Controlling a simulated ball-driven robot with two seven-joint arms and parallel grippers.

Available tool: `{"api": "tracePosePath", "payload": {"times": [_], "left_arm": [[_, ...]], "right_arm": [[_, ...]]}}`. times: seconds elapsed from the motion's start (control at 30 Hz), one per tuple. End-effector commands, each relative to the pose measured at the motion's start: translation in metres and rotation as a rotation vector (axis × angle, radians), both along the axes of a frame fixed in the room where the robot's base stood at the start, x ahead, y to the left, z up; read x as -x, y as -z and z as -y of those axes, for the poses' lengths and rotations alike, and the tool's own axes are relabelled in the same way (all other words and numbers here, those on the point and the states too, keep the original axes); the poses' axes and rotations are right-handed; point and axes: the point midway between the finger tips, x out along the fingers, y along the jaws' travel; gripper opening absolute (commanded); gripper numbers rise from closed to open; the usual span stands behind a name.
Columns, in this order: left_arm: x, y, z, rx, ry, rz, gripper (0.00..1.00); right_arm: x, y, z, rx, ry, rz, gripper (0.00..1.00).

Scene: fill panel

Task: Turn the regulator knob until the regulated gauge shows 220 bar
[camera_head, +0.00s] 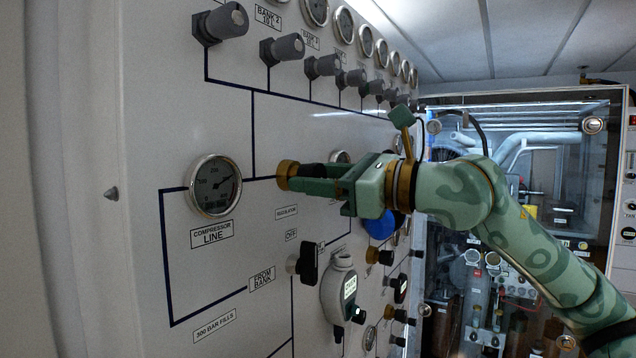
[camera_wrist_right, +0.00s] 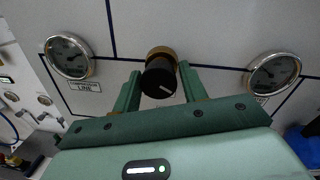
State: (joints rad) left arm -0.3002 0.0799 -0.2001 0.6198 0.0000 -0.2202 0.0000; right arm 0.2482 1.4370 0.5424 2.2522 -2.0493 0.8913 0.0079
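The regulator knob (camera_head: 312,170) is black with a brass collar, on the white panel above the regulator label. In the right wrist view the knob (camera_wrist_right: 160,80) has a white mark on its face, pointing to the lower right. My right gripper (camera_head: 308,178) has one finger on each side of the knob, close against it; the fingers (camera_wrist_right: 160,70) look closed on it. The gauge (camera_wrist_right: 273,74) right of the knob appears to be the regulated one; its reading is too small to tell. In the head view this gauge (camera_head: 340,157) is mostly hidden behind my gripper. My left gripper is not in view.
The compressor line gauge (camera_head: 213,185) is left of the knob. Below are a black lever handle (camera_head: 306,263) and a grey device with a display (camera_head: 341,287). A row of grey valve knobs (camera_head: 283,48) runs above. A blue round object (camera_head: 380,226) lies behind my gripper.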

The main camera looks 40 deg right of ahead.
Motion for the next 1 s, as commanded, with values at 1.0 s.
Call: {"api": "tracePosePath", "payload": {"times": [1.0], "left_arm": [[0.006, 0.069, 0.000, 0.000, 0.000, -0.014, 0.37]], "right_arm": [[0.110, 0.010, 0.042, -0.001, -0.001, 0.002, 0.56]]}}
